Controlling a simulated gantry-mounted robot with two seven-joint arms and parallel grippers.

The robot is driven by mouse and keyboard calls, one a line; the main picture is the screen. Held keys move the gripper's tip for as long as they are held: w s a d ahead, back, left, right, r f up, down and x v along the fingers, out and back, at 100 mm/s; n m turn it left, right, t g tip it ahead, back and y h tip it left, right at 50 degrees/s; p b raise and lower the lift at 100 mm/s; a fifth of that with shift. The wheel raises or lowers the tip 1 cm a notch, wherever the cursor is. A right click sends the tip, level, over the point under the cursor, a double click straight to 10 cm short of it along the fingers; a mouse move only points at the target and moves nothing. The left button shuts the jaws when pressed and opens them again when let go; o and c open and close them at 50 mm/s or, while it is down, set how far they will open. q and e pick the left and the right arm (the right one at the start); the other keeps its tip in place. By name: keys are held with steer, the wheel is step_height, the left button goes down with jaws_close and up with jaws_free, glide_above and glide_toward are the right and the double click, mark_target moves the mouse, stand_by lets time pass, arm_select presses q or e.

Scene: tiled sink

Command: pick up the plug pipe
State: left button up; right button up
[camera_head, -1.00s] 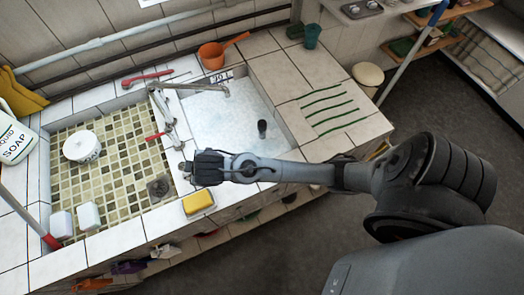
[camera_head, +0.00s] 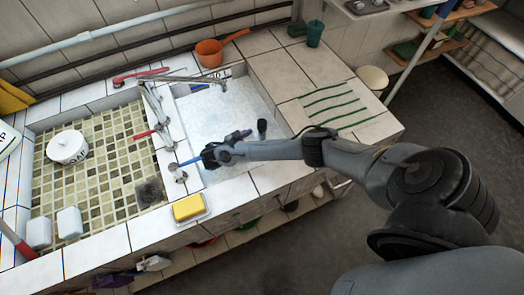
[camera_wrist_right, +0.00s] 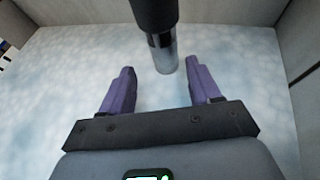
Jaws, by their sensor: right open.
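The plug pipe (camera_head: 262,128) stands upright in the right basin of the sink (camera_head: 205,108), dark at its top. In the right wrist view the plug pipe (camera_wrist_right: 160,48) has a black upper part and a shiny metal lower part. My right gripper (camera_head: 213,148) is over the front of this basin, left of the pipe. Its two fingers are spread apart and empty. In the right wrist view the open fingers (camera_wrist_right: 160,68) point toward the pipe, which lines up with the gap between them. I cannot tell the remaining distance. My left gripper is not in view.
A faucet (camera_head: 180,78) reaches over the basin from the left. A yellow sponge (camera_head: 188,207) lies in a dish on the front edge. An orange ladle (camera_head: 210,52) stands behind the basin. The tiled left basin holds a white pot (camera_head: 67,148). The ribbed drainboard at right is clear.

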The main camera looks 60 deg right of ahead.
mark_target(265, 134)
steer(key=x, duration=0.2)
steer(key=s+x, duration=0.1)
steer(key=x, duration=0.2)
steer(key=shift+d, duration=0.25)
steer(key=shift+s+d+f, duration=0.1)
steer(key=shift+d+f, duration=0.2)
steer(key=shift+d, duration=0.15)
steer(key=c, duration=0.6)
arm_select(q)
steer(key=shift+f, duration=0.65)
arm_select(e)
jaws_close()
